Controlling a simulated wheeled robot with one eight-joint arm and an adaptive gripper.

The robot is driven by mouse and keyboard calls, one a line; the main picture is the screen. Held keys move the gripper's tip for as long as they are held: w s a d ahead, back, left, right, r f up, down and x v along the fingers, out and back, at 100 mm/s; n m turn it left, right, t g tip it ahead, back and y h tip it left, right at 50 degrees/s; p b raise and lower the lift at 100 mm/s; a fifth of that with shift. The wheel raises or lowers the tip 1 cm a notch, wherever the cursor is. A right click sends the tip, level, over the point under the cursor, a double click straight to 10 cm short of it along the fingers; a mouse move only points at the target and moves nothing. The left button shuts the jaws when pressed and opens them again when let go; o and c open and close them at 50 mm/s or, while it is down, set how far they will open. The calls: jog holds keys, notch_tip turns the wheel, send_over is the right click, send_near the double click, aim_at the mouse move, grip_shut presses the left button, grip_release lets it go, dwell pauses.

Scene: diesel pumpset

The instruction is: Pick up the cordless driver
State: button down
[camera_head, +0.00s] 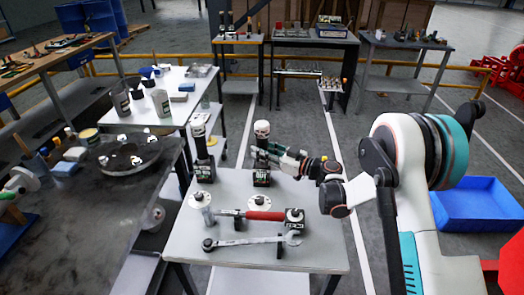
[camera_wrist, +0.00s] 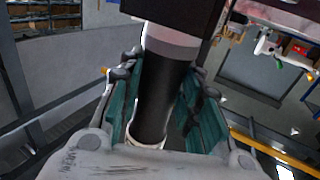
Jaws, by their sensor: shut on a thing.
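The cordless driver (camera_head: 262,132) stands upright near the back edge of the small white table (camera_head: 190,240), with a white top and a black, labelled block at its foot. My gripper (camera_head: 270,152) reaches in from the right and is shut around its dark shaft. In the wrist view the black shaft (camera_wrist: 162,95) lies between the teal finger pads, with a grey collar and black block beyond. The foot appears to be at the tabletop; I cannot tell any gap.
A similar upright black tool (camera_head: 202,150) stands left of the held one. A red-handled tool (camera_head: 262,215), a wrench (camera_head: 250,241) and round white-topped parts (camera_head: 260,201) lie in front. A dark workbench (camera_head: 95,205) is at left, a blue bin (camera_head: 478,205) at right.

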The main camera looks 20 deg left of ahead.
jog(key=shift+r, duration=0.15)
notch_tip(320, 180, up, 20)
jog(key=p, duration=0.6)
dwell(0.3)
